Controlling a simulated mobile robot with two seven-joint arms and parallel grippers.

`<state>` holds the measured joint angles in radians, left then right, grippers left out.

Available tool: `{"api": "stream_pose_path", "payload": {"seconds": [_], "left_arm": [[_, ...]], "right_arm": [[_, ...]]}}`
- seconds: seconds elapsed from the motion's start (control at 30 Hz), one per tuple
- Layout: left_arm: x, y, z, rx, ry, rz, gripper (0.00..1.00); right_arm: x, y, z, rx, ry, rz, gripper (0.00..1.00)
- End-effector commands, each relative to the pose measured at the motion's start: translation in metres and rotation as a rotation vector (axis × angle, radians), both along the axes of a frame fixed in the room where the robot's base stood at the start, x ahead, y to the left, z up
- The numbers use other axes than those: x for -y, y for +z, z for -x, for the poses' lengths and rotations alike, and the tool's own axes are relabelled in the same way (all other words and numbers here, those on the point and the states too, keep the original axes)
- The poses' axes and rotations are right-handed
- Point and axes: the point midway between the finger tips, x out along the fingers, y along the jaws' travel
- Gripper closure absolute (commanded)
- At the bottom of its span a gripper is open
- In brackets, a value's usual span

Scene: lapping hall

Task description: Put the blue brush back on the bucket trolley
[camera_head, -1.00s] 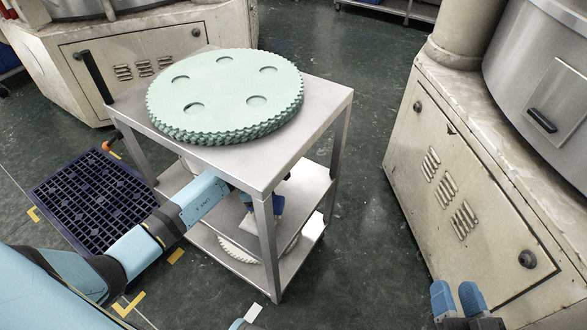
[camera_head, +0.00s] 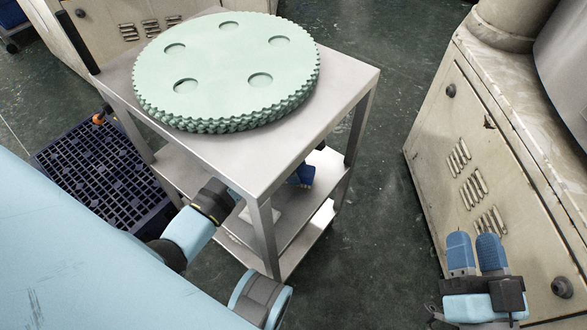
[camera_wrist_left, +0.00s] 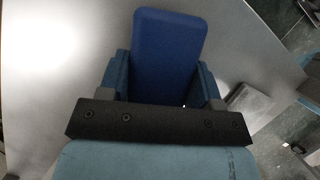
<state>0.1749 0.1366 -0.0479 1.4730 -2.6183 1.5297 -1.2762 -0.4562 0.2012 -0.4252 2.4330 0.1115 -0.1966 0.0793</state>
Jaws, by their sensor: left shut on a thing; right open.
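The blue brush (camera_wrist_left: 168,35) shows in the left wrist view as a dark blue block between the two fingers of my left gripper (camera_wrist_left: 164,78), which is shut on it. Grey metal shelf lies behind it; I cannot tell if they touch. In the head view a dark blue piece (camera_head: 303,175), seemingly the brush, shows under the top of a metal trolley (camera_head: 330,112). The trolley top hides my left gripper there. I cannot tell whether this is the bucket trolley. My right gripper (camera_head: 474,240) is open and empty at lower right.
Green toothed discs (camera_head: 225,65) are stacked on the trolley top. The trolley's legs and lower shelves surround my left arm. A dark blue grid platform (camera_head: 95,170) stands at left. A beige machine cabinet (camera_head: 480,150) stands at right.

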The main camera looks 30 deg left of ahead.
Motion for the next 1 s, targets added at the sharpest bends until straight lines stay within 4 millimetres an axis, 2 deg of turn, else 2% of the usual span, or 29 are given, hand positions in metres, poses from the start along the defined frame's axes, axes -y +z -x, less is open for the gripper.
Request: {"api": "stream_pose_path", "payload": {"seconds": [0.37,0.4,0.47,0.5,0.77,0.87,1.0], "left_arm": [[0.000,-0.003,0.000,0.001,-0.001,-0.002,0.68],[0.000,-0.002,0.000,0.002,0.000,-0.002,0.33],[0.000,-0.002,0.000,0.002,0.000,-0.002,0.19],[0.000,-0.002,0.000,0.002,0.000,-0.002,0.16],[0.000,-0.001,0.000,0.002,0.000,-0.001,0.16],[-0.003,0.008,0.000,0.004,0.000,-0.003,0.16],[-0.013,0.031,0.002,0.003,-0.001,-0.007,0.16]], "right_arm": [[0.000,-0.004,-0.001,-0.009,0.001,0.005,0.57],[0.000,-0.003,-0.001,-0.010,0.001,0.006,0.57],[0.000,-0.003,-0.001,-0.010,0.001,0.006,0.57],[0.000,-0.003,-0.001,-0.010,0.001,0.005,0.57],[0.000,-0.002,-0.001,-0.010,0.000,0.005,0.57],[0.001,0.003,-0.001,-0.003,-0.002,0.004,0.57],[0.003,0.017,0.001,0.039,-0.015,-0.014,0.57]]}}
